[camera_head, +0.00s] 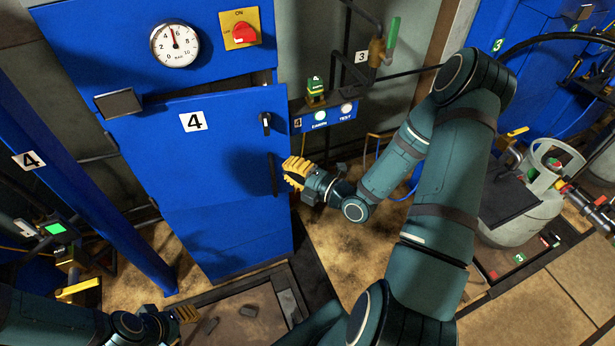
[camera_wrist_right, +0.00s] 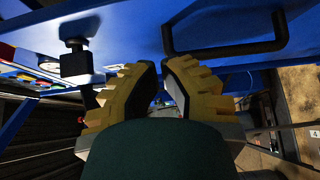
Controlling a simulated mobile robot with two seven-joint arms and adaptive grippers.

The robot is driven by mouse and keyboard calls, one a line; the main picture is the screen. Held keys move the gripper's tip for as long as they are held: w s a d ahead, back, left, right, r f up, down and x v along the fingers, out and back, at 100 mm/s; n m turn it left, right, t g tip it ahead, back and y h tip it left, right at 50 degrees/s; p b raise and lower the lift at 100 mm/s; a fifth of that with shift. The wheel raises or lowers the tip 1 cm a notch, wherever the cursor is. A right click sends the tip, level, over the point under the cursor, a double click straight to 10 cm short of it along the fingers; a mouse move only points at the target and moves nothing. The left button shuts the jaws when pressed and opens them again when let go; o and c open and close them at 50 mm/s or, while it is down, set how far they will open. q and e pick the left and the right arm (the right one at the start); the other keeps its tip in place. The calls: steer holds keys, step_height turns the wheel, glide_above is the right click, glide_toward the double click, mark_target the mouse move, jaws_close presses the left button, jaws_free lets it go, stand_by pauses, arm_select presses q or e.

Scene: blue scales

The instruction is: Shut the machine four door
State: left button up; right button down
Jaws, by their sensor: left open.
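Machine four is a blue cabinet with a dial and a red switch. Its blue door (camera_head: 205,160), marked 4, stands slightly ajar, with a dark gap along its upper edge. A black bar handle (camera_head: 273,174) is near the door's right edge, and a black latch (camera_head: 265,122) is above it. The right wrist view shows the handle (camera_wrist_right: 225,48) and latch (camera_wrist_right: 75,60) ahead. My right gripper (camera_head: 292,172) is just right of the handle; its yellow fingers (camera_wrist_right: 160,68) show a narrow gap with nothing between them. My left gripper (camera_head: 188,314) is open and low at the left.
A blue post (camera_head: 90,200) stands left of the door. A small panel with lamps (camera_head: 325,115) and a green-handled valve (camera_head: 385,45) are right of the machine. A grey gas cylinder (camera_head: 520,205) stands at the right. A floor tray (camera_head: 240,310) lies below the door.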

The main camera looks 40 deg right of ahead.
mark_target(282, 144)
steer(key=w, duration=0.2)
steer(key=w+d, duration=0.1)
steer(key=w, duration=0.1)
steer(key=shift+w+d, duration=0.15)
steer(key=shift+w, duration=0.2)
steer(key=shift+w+d, duration=0.35)
steer(key=shift+w, duration=0.35)
steer(key=shift+w+d, duration=0.3)
steer(key=shift+w, duration=0.35)
steer(key=shift+w+d, duration=0.35)
steer(key=shift+w, duration=0.35)
